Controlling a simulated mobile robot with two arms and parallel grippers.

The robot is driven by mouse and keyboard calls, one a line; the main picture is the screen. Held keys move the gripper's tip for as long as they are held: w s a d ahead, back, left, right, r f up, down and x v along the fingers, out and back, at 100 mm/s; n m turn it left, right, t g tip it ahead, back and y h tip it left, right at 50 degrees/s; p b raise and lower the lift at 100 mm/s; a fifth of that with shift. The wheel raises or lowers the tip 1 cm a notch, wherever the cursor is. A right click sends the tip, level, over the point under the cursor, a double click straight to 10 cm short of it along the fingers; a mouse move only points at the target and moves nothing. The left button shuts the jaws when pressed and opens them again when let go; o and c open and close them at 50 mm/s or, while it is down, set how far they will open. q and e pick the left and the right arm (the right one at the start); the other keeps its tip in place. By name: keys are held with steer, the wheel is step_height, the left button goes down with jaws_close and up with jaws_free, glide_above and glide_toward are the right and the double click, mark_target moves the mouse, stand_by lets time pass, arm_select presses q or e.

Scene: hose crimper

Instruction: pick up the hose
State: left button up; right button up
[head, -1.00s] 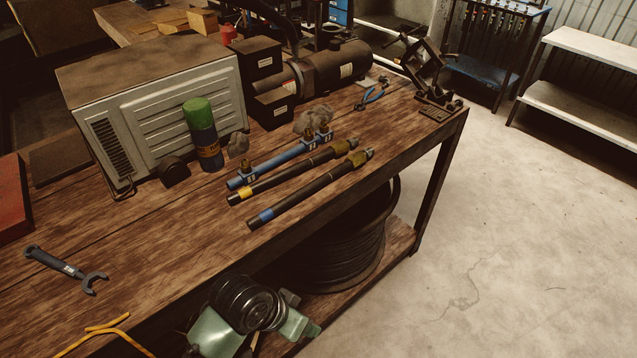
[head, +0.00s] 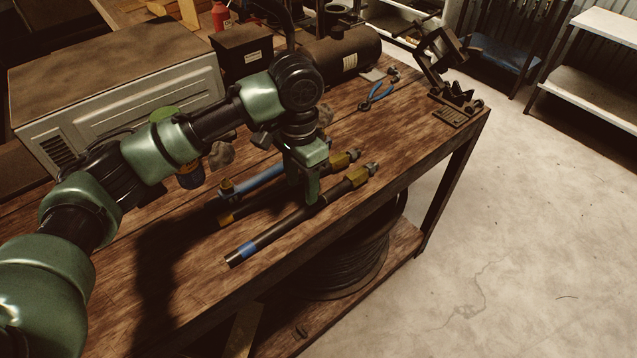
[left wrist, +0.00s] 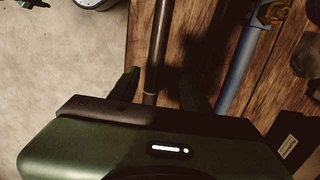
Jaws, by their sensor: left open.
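The black hose with a blue band (head: 262,238) lies on the workbench near its front edge, with a brass fitting at its far end. A second black hose with a yellow band (head: 238,214) lies behind it, partly hidden by my left arm. My left gripper (head: 313,200) points down over the front hose. In the left wrist view, my left gripper (left wrist: 163,92) is open, with a black hose (left wrist: 155,55) passing between its fingers. I cannot tell whether the fingers touch it. My right gripper is not in view.
A blue pipe (head: 258,178) lies behind the hoses. It also shows in the left wrist view (left wrist: 240,70). Blue-handled pliers (head: 374,96) and a dark metal stand (head: 452,75) are farther back. A large grey box (head: 120,85) stands behind my arm.

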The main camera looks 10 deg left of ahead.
mark_target(300, 211)
arm_select(q)
steer(key=shift+w+a+f, duration=0.1)
steer(key=shift+f, duration=0.05)
steer(key=s+f+p, duration=0.1)
steer(key=s+f, duration=0.1)
steer(key=shift+s+f+p, duration=0.4)
steer(key=f, duration=0.3)
steer(key=shift+w, duration=0.4)
steer(key=shift+f, duration=0.35)
steer(key=shift+r, duration=0.1)
jaws_close()
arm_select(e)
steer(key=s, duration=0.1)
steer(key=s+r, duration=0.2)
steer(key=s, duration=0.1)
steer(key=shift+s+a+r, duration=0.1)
